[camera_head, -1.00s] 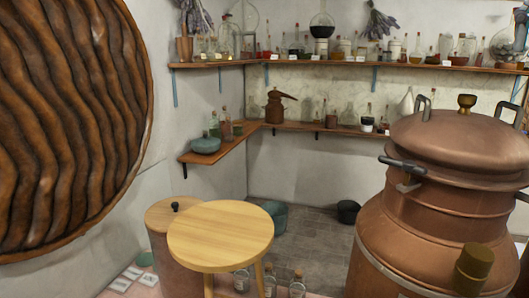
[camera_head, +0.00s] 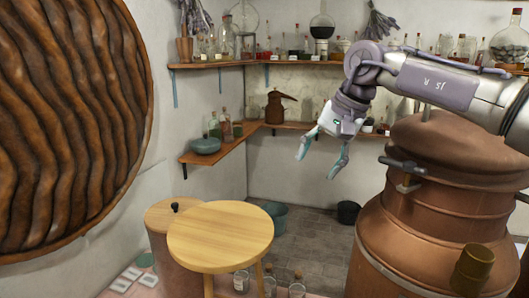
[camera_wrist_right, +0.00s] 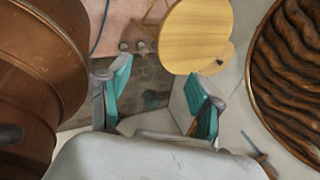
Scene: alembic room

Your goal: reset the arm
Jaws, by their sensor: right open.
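My right gripper (camera_head: 321,158) hangs in the air left of the copper still, its fingers pointing down and spread apart with nothing between them. In the right wrist view its two teal-padded fingers (camera_wrist_right: 158,100) are wide apart and empty. My right arm (camera_head: 430,85) reaches in from the right, above the still's lid and in front of the shelves. My left gripper is not in view.
The large copper still (camera_head: 415,215) stands close below my right arm. A round wooden stool (camera_head: 220,235) stands at centre left. Shelves with glassware (camera_head: 205,65) line the back walls. A big ribbed round panel (camera_head: 60,130) fills the left side.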

